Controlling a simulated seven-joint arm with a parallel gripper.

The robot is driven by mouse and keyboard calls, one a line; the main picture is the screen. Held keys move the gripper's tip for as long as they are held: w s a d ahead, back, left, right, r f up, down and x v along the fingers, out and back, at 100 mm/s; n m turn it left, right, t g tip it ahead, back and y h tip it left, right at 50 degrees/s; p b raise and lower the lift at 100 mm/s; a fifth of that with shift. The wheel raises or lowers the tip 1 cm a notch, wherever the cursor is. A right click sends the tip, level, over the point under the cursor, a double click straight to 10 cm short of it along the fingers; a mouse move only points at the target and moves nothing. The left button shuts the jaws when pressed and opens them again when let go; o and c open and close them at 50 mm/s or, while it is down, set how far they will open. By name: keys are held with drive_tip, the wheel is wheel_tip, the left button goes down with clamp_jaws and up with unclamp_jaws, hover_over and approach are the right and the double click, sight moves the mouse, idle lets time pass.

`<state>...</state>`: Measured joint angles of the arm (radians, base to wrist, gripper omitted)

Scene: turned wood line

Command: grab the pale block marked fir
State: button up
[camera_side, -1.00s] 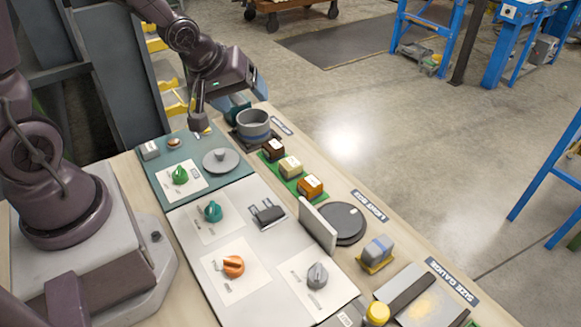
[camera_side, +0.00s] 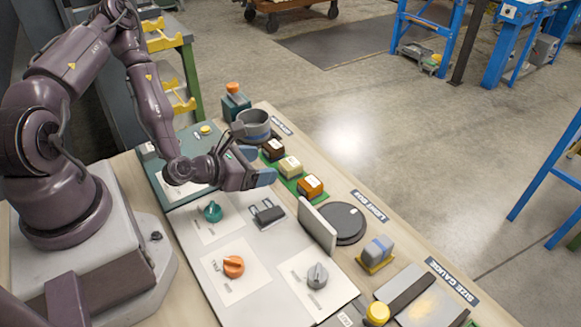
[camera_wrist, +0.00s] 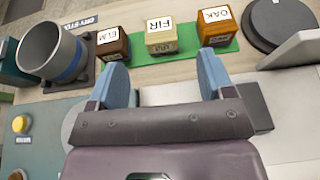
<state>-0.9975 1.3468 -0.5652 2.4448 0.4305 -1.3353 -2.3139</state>
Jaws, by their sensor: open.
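The pale block marked FIR (camera_wrist: 161,37) stands on a green strip (camera_wrist: 190,45) between two other blocks in the wrist view. In the side view the pale block (camera_side: 290,167) sits in the middle of the same row. The dark brown block marked ELM (camera_wrist: 112,43) is on its left in the wrist view, and the orange-brown block marked OAK (camera_wrist: 216,26) is on its right. My gripper (camera_wrist: 160,78) is open and empty, its blue fingertips spread apart. The pale block lies ahead of the gap between the fingers, not between them. In the side view my gripper (camera_side: 268,164) is close beside the row.
A grey cup with a blue band (camera_wrist: 58,52) stands left of the blocks in the wrist view. A dark round disc (camera_wrist: 284,22) and an upright pale plate (camera_side: 318,228) are at the other end. Several knobs, including an orange one (camera_side: 233,266), stand on the panel.

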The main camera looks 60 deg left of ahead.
sight(290, 163)
drive_tip(key=x, duration=0.7)
drive_tip(key=shift+w+f, duration=0.15)
drive_tip(key=c, duration=1)
